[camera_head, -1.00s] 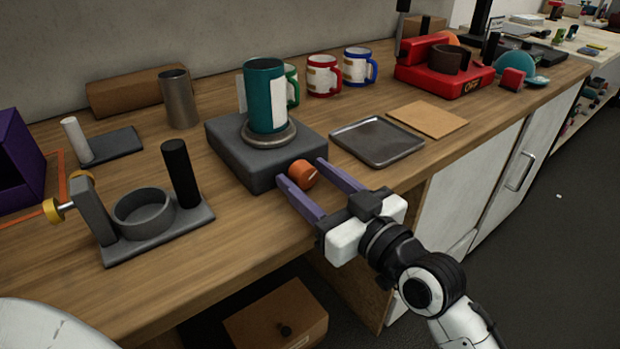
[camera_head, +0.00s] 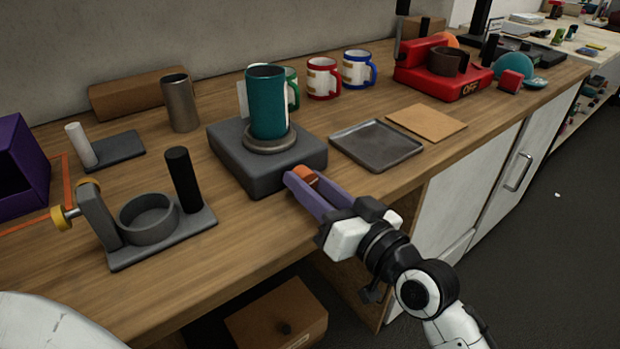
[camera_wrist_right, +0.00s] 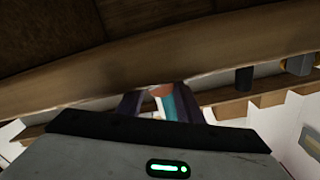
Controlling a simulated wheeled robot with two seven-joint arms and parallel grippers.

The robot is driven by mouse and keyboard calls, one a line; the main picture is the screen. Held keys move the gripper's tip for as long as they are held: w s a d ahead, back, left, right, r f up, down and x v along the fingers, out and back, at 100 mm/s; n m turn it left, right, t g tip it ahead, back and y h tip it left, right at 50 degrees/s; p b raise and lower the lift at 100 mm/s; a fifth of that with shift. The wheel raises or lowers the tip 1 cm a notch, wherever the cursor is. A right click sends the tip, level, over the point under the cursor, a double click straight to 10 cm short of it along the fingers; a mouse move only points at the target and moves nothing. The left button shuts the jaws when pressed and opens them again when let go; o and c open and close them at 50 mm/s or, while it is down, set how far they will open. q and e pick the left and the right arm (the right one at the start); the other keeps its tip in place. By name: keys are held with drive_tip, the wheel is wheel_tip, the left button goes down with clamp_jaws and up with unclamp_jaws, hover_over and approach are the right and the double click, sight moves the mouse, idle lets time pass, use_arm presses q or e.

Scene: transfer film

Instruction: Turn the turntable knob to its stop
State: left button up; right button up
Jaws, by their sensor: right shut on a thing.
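The dark grey turntable (camera_head: 228,150) stands near the front edge of the wooden bench. A teal tumbler (camera_head: 268,105) stands upright on its round grey platter (camera_head: 270,145). The orange knob (camera_head: 305,174) is on the turntable's front face. My right gripper (camera_head: 302,176) has its purple fingers shut on the knob, which they partly hide. In the right wrist view the fingers (camera_wrist_right: 160,103) show with a bit of orange between them. My left gripper is not in view.
A grey tray (camera_head: 376,146) and a brown board (camera_head: 427,121) lie right of the turntable. A grey stand with a ring (camera_head: 150,218) and a black post (camera_head: 183,180) is at left. Several mugs (camera_head: 323,78) stand behind. A red machine (camera_head: 440,82) is at the back right.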

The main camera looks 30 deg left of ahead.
drive_tip(key=o, duration=1)
drive_tip(key=shift+o, duration=0.2)
drive_tip(key=v, duration=1)
drive_tip(key=shift+d, duration=0.15)
